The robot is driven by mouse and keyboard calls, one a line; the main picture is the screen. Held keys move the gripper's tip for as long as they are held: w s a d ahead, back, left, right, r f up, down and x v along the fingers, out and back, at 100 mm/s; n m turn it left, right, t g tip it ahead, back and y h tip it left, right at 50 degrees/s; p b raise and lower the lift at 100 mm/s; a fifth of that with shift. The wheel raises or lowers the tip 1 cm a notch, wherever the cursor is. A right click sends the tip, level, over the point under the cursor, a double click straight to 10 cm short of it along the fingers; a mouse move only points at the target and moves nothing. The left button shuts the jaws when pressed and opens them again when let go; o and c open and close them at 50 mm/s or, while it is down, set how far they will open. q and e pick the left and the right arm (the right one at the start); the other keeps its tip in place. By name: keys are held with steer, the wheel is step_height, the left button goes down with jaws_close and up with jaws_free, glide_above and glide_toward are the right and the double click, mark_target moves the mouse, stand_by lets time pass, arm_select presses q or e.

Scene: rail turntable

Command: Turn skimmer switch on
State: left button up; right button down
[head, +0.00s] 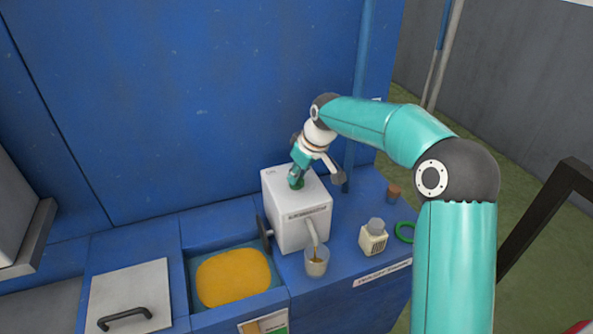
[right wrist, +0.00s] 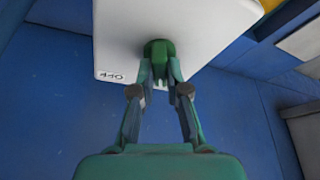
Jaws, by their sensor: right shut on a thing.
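The skimmer is a white box (head: 290,217) on the blue counter, with a spout at its front. A green switch knob (right wrist: 158,50) sits on the box's white top, which shows in the right wrist view (right wrist: 190,25). My right gripper (head: 297,178) comes down from above onto the top of the box. In the right wrist view, its fingers (right wrist: 160,78) are shut on the green knob, and the fingertips hide part of it. The knob's on or off position cannot be told. My left gripper is not in view.
A cup (head: 317,262) with brown liquid stands under the spout. A basin of orange liquid (head: 233,277) lies left of the box. A small white bottle (head: 373,238), a green ring (head: 405,232) and a brown-topped jar (head: 393,193) are on the right. A blue wall (head: 200,100) rises behind.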

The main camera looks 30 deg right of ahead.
steer(key=shift+r+n, duration=0.1)
steer(key=shift+n, duration=0.4)
steer(key=shift+y, duration=0.3)
steer(key=c, duration=1.2)
jaws_free()
steer(key=v, duration=1.1)
steer(key=shift+s+d+r, duration=0.1)
steer(key=shift+r, duration=0.3)
